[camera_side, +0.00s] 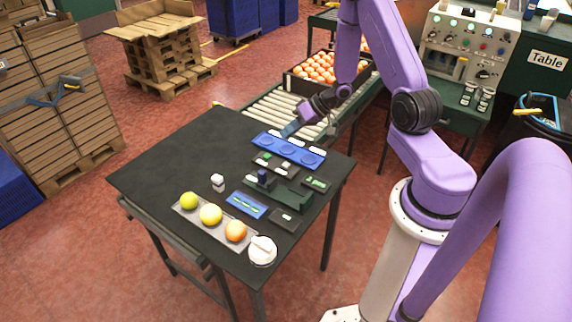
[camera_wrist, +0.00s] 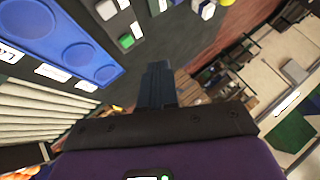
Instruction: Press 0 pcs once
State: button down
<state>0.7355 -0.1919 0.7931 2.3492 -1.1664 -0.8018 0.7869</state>
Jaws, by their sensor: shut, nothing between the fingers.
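My gripper (camera_side: 291,129) is shut and empty, in the air at the far edge of the black table, above and beside the blue tray. In the wrist view its dark fingers (camera_wrist: 157,85) are together. A small dark panel with green and white buttons (camera_side: 273,163) lies just in front of the blue tray. It also shows in the wrist view (camera_wrist: 122,22), at the top, apart from the fingers. I cannot read which button is marked 0 pcs.
The blue tray (camera_side: 289,141) has three round recesses. Nearer are a dark green device (camera_side: 285,193), a small blue panel (camera_side: 247,205), a grey tray (camera_side: 184,213) with three fruits, and a white round item (camera_side: 262,251). A roller conveyor (camera_side: 290,107) runs behind. The table's left side is clear.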

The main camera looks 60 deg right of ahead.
aim_at(289, 164)
jog(key=shift+f, duration=4.4)
jog(key=shift+f, duration=0.15)
jog(key=shift+f, duration=0.3)
jog(key=shift+f, duration=0.5)
jog(key=shift+r, duration=0.95)
jog(key=shift+r, duration=2.5)
